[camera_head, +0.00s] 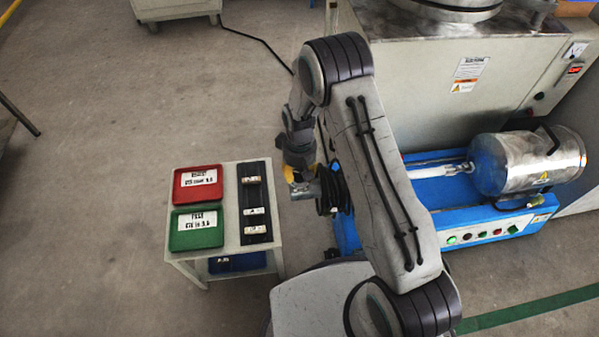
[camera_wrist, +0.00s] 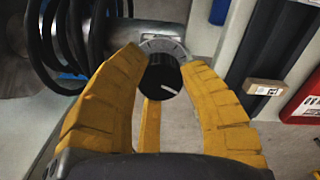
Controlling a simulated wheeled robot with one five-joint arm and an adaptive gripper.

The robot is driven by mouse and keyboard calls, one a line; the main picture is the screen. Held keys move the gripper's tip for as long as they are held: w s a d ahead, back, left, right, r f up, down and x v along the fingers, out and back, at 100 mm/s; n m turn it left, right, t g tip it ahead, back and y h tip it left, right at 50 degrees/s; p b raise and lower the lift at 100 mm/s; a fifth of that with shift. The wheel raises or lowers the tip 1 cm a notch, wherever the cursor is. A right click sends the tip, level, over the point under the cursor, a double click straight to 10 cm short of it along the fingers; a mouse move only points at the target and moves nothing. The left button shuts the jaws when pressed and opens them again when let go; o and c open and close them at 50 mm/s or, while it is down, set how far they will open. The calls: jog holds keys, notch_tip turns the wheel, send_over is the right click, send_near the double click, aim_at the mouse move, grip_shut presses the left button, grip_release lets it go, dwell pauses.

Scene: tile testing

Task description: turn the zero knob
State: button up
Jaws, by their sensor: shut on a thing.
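The zero knob (camera_wrist: 164,80) shows in the wrist view as a dark round face with a white mark line. A grey ring (camera_wrist: 163,46) lies around its far edge. My gripper (camera_wrist: 165,70) has its yellow fingers on both sides of the knob, shut on it. A further yellow finger (camera_wrist: 150,125) shows below, between them. In the head view my gripper (camera_head: 291,175) is at a grey cylindrical part (camera_head: 305,188), right of the small table; the knob itself is too small and hidden to make out there.
Black coiled cable (camera_wrist: 70,35) hangs close on the left of my gripper in the wrist view. A small table (camera_head: 229,190) holds a red tray (camera_head: 197,197), a green tray (camera_head: 197,239) and a black rack (camera_head: 252,170) with small pieces. A blue machine (camera_head: 440,195) carries a steel drum (camera_head: 510,165).

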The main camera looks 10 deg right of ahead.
jog(key=shift+f+n, duration=0.1)
jog(key=shift+n, duration=2.2)
jog(key=shift+s, duration=0.1)
jog(key=o, duration=1.2)
notch_tip(320, 180, up, 12)
